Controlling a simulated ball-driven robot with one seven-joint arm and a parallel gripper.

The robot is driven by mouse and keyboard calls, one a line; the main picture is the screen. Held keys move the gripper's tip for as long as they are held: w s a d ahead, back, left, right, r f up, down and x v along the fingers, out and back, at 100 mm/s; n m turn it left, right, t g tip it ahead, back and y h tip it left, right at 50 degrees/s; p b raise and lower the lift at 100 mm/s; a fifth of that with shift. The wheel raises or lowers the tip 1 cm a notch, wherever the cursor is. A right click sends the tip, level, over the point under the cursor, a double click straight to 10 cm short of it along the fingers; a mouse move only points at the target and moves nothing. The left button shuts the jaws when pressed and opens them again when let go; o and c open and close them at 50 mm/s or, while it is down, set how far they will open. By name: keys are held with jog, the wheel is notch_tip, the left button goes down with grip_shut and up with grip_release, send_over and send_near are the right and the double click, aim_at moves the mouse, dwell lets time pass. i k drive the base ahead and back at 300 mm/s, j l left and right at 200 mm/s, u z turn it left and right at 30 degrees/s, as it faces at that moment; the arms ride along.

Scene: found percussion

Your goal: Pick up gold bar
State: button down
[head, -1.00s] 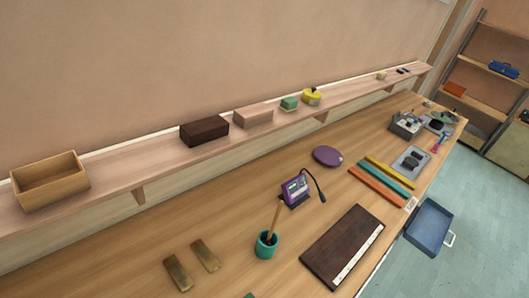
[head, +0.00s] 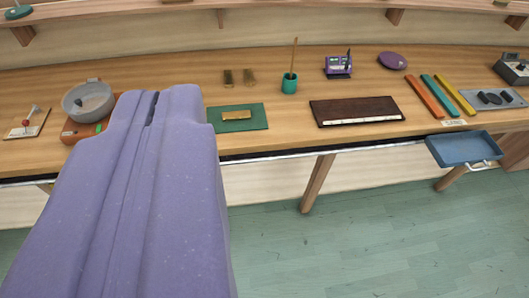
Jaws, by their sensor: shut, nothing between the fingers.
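A small gold bar (head: 236,115) lies flat on a dark green mat (head: 258,124) near the front edge of the workbench, left of centre. My gripper hides part of the bench and an orange-based object.
A grey bowl (head: 88,101) on an orange base stands left of my gripper. A teal cup (head: 289,85) with a stick stands behind the mat. A dark board (head: 356,111) lies to the right. A blue tray (head: 464,149) juts out at the bench front.

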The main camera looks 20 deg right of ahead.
aim_at(239, 115)
jog(key=k+l, duration=0.1)
jog(key=k, duration=0.5)
jog(key=i+z, duration=0.1)
jog(key=i, duration=0.4)
jog(key=i+z, duration=0.1)
jog(key=i, duration=0.4)
jog(key=i+j+z, duration=0.1)
jog(key=i, duration=0.4)
jog(key=i+j+z, duration=0.1)
jog(key=i, duration=0.4)
jog(key=i+j+z, duration=0.1)
jog(key=i, duration=0.4)
jog(key=i+j+z, duration=0.1)
jog(key=i+j, duration=0.2)
jog(key=i, duration=0.15)
